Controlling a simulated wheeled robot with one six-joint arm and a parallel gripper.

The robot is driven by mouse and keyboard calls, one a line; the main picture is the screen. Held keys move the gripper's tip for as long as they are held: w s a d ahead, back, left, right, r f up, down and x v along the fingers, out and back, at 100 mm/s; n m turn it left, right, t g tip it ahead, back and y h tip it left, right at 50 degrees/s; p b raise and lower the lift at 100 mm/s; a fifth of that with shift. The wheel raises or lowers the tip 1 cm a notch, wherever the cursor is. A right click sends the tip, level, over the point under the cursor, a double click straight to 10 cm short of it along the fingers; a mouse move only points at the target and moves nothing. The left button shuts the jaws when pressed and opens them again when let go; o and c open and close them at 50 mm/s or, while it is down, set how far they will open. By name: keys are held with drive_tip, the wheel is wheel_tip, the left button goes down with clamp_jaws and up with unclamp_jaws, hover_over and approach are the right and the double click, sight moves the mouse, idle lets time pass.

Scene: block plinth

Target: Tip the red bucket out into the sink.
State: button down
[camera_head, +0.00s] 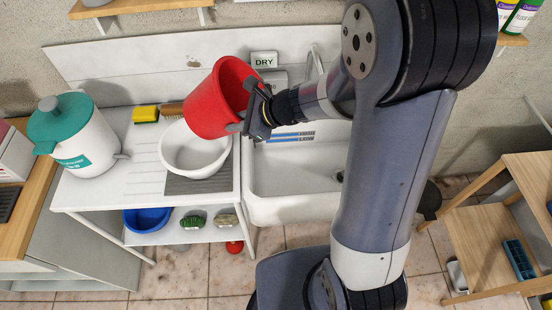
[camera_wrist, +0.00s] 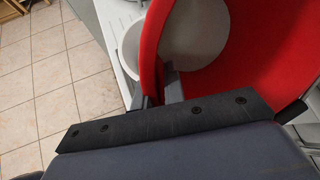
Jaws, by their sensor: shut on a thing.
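The red bucket (camera_head: 207,101) is in my gripper (camera_head: 247,121), tilted with its open mouth toward the right, in the head view. My gripper is shut on its rim side. The bucket is held above the white bowl and the left edge of the white sink (camera_head: 292,181), which lies to the right. In the wrist view the red bucket (camera_wrist: 276,55) fills the upper right, and a pale round area shows inside it; I cannot tell whether that is its bottom or contents. My gripper (camera_wrist: 165,92) shows at the bucket's near wall. Part of the sink is hidden behind my arm.
A white bowl (camera_head: 190,160) stands on the white drainer counter (camera_head: 108,183) left of the sink. A white container with a teal lid (camera_head: 75,125) stands further left. A yellow sponge (camera_head: 145,114) lies behind. A blue bowl (camera_head: 147,219) is on the shelf below. A wooden shelf unit (camera_head: 480,240) stands right.

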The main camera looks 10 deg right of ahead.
sight(230, 107)
wheel_tip(230, 107, up, 6)
drive_tip(key=shift+d+f+p, duration=0.1)
drive_tip(key=shift+p, duration=0.2)
drive_tip(key=shift+f+y+b, duration=0.15)
drive_tip(key=shift+y+b, duration=0.2)
drive_tip(key=shift+y, duration=0.15)
drive_tip(key=shift+d+f+b, duration=0.1)
drive_tip(key=shift+f+b, duration=0.2)
drive_tip(key=shift+b, duration=0.2)
wheel_tip(230, 107, down, 7)
drive_tip(key=y+b, duration=0.1)
drive_tip(key=b, duration=0.8)
drive_tip(key=shift+s+d+r+y, duration=0.2)
drive_tip(key=shift+d+y, duration=0.2)
drive_tip(key=shift+d, duration=0.05)
drive_tip(key=shift+d+f+y+b, duration=0.35)
drive_tip(key=shift+y+b, duration=0.35)
drive_tip(key=shift+b, duration=0.85)
